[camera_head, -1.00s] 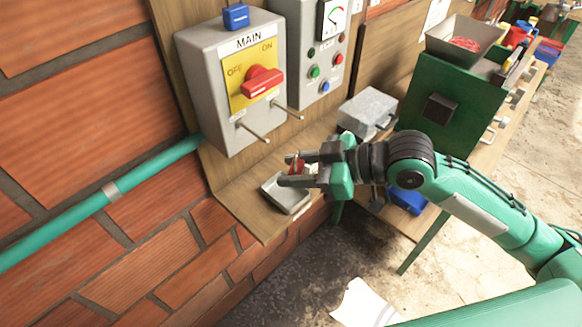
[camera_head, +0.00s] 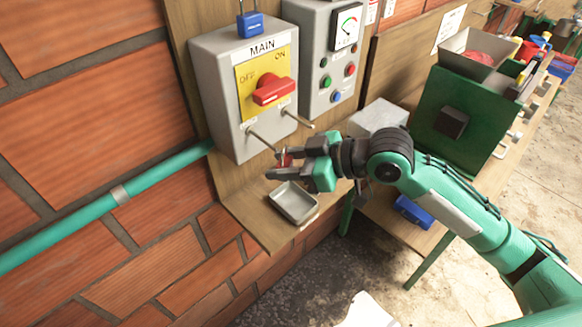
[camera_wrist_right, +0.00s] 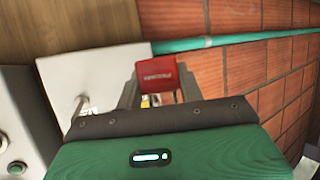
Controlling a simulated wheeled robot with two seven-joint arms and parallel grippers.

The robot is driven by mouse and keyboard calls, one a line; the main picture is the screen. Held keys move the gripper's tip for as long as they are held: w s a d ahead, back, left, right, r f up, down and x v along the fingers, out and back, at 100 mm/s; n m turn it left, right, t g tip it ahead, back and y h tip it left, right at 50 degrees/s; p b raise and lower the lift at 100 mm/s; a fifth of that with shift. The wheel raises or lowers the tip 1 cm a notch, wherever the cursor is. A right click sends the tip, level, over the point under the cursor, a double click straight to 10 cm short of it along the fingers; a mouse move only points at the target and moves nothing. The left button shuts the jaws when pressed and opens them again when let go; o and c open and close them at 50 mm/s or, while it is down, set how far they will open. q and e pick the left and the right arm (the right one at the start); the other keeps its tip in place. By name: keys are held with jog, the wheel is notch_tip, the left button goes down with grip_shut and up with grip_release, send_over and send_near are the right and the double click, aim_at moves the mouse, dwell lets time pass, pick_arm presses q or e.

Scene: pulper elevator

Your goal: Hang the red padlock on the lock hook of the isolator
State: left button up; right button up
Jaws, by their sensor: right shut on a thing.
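The isolator (camera_head: 222,85) is a grey box marked MAIN with a red rotary handle (camera_head: 272,91) on a yellow plate. Two metal rods stick out of its lower front, a left one (camera_head: 262,139) and a right one (camera_head: 298,118). My right gripper (camera_head: 285,163) is shut on the red padlock (camera_head: 287,159), just below and in front of the left rod's tip. In the right wrist view the padlock (camera_wrist_right: 157,73) shows its red body between the fingers; its shackle is hidden there. I cannot tell whether padlock and rod touch. My left gripper is out of view.
A grey tray (camera_head: 293,203) sits on the wooden shelf below my gripper. A blue padlock (camera_head: 250,25) is on top of the isolator. A control box (camera_head: 313,70) with buttons and a gauge stands to the right, and a green machine (camera_head: 455,120) beyond.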

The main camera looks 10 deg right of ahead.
jog(key=shift+w+a+f+b, duration=0.1)
jog(key=shift+w+a+b, duration=0.1)
jog(key=shift+w+a, duration=0.3)
jog(key=shift+w+a+f+b, duration=0.15)
jog(key=shift+w+a, duration=0.1)
jog(key=shift+w, duration=0.3)
jog(key=shift+w+a+f, duration=0.3)
jog(key=shift+w, duration=0.1)
jog(key=o, duration=1.2)
jog(key=shift+d, duration=0.1)
